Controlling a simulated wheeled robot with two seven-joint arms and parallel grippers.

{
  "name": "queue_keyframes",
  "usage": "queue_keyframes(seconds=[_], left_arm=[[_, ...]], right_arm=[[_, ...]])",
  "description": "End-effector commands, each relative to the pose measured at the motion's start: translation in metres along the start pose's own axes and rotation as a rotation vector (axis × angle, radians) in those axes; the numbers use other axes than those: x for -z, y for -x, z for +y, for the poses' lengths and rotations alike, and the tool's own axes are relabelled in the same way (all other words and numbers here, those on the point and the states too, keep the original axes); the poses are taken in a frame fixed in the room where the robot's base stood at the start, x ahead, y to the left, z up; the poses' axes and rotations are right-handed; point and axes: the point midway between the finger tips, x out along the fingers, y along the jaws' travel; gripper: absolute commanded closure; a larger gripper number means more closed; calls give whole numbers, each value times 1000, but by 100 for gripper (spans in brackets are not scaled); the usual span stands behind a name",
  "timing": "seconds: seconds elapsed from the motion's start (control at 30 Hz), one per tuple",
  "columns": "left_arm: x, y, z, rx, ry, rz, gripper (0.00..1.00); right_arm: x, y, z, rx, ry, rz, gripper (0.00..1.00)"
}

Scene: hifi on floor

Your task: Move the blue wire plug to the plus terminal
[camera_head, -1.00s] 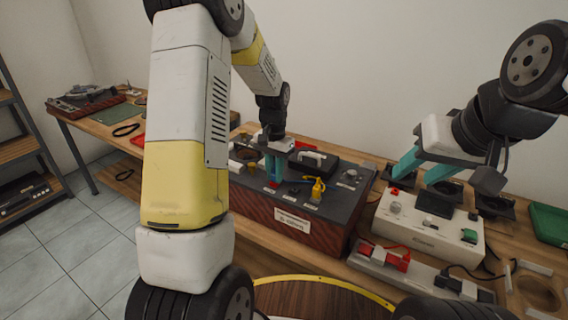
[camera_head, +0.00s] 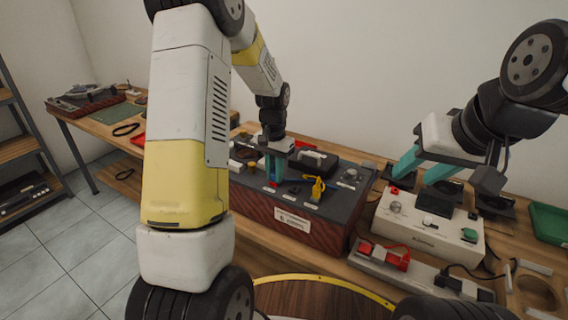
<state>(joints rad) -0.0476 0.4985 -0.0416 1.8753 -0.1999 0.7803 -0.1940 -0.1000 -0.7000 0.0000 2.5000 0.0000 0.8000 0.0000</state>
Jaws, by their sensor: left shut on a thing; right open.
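My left gripper (camera_head: 276,169) points down over the dark top of a wood-sided box (camera_head: 331,203). I cannot tell whether the plug touches the box top. A red spot (camera_head: 273,184) lies just below the fingertips. The plus terminal cannot be made out at this size. My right gripper (camera_head: 420,169) is open and empty above the pale box on the right.
A yellow lever (camera_head: 317,189) stands up just right of my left gripper, and a grey knob (camera_head: 350,174) is further right. The pale box (camera_head: 428,234) has a green button. A green tray (camera_head: 548,222) is at the right.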

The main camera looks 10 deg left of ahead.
Motion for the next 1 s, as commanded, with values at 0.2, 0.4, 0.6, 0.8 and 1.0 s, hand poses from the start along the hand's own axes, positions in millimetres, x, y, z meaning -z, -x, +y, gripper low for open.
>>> queue_keyframes(seconds=[0.2, 0.4, 0.6, 0.8, 1.0], left_arm=[[0, 0, 0, 0, 0, 0, 100], [0, -1, 0, 0, 0, 0, 100], [0, -1, 0, 0, 0, 0, 100], [0, -1, 0, 0, 0, 0, 100], [0, -1, 0, 0, 0, 0, 56]], right_arm=[[0, 0, 0, 0, 0, 0, 56], [0, 0, 0, 0, 0, 0, 56], [0, 0, 0, 0, 0, 0, 56], [0, 0, 0, 0, 0, 0, 56], [0, 0, 0, 0, 0, 0, 56]])
